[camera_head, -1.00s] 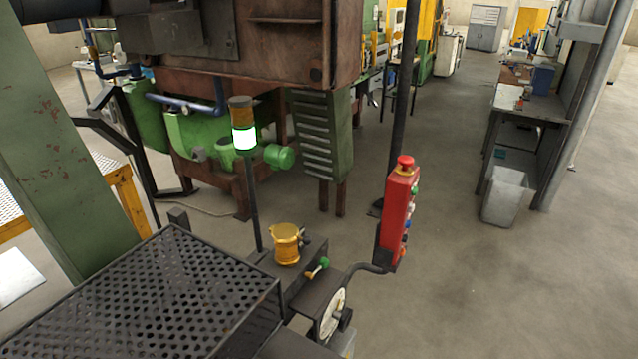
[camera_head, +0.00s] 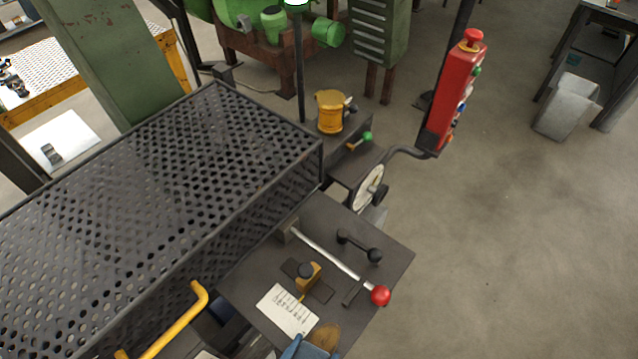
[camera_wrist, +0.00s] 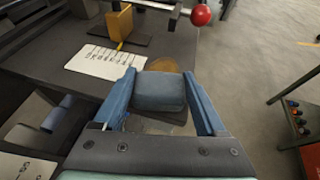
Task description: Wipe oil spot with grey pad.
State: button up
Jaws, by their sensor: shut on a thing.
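The grey pad (camera_wrist: 160,92) is a blue-grey block held between the blue fingers of my gripper (camera_wrist: 159,88) in the wrist view. The oil spot (camera_wrist: 168,66) is a brown round patch on the dark console top, just beyond the pad and partly hidden by it. In the head view the oil spot (camera_head: 326,335) shows at the bottom edge, and my gripper (camera_head: 308,348) reaches it from below, cut off by the frame. I cannot tell whether the pad touches the console top.
A white printed card (camera_head: 287,311) lies left of the spot, beside a yellow block (camera_head: 309,276). A lever with a red ball (camera_head: 380,295) and a black handle (camera_head: 359,246) stand near. A yellow rail (camera_head: 178,322) and perforated cover (camera_head: 165,165) are at left.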

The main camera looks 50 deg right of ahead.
jog(key=shift+a, duration=0.3)
